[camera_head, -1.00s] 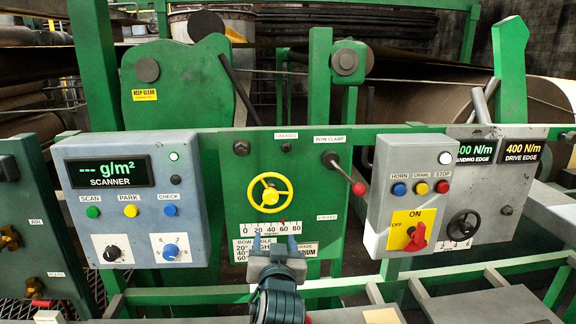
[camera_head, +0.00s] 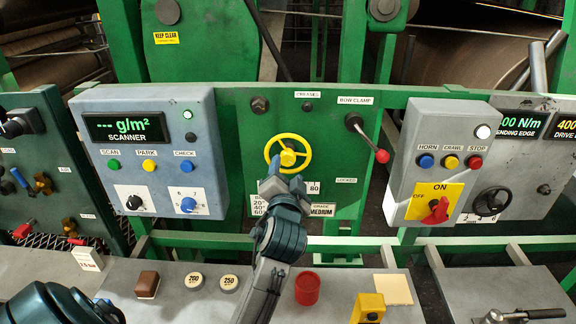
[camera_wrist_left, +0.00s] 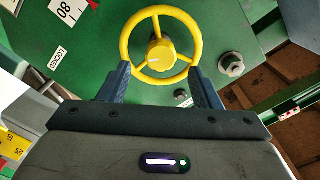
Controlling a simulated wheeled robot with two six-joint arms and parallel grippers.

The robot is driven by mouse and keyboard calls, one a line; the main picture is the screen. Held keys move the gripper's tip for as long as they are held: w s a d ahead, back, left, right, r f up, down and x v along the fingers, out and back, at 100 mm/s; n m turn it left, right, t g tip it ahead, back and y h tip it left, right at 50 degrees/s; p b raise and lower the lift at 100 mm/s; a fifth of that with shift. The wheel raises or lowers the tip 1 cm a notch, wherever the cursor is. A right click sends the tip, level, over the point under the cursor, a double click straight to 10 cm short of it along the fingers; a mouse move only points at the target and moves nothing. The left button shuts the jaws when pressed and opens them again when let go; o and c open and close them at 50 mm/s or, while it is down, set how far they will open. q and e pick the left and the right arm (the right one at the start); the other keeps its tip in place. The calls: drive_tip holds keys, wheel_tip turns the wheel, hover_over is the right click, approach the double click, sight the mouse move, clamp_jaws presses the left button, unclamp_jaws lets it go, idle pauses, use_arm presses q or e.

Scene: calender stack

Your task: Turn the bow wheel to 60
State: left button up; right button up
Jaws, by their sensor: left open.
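The bow wheel (camera_head: 288,140) is a yellow three-spoked handwheel on the green panel; it also fills the upper middle of the left wrist view (camera_wrist_left: 160,45). My left gripper (camera_head: 285,182) is open at the wheel's lower edge. In the left wrist view its two dark fingers (camera_wrist_left: 160,85) stand on either side of the lower rim; I cannot tell whether they touch it. My gripper hides most of the degree scale (camera_head: 313,187) in the head view; only its 80 end shows. The pointer's reading is hidden. My right gripper is not in view.
A red-knobbed bow clamp lever (camera_head: 368,138) sits right of the wheel. The scanner box (camera_head: 150,150) is at left, and the horn, crawl and stop box (camera_head: 440,160) at right. A red cup (camera_head: 307,288) and a yellow block (camera_head: 368,308) stand on the front ledge.

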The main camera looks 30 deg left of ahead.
sight(288, 161)
use_arm(q)
drive_tip(key=shift+b+x, duration=0.3)
drive_tip(key=shift+x, duration=1.8)
drive_tip(key=shift+c, duration=0.2)
drive_tip(key=c, duration=1)
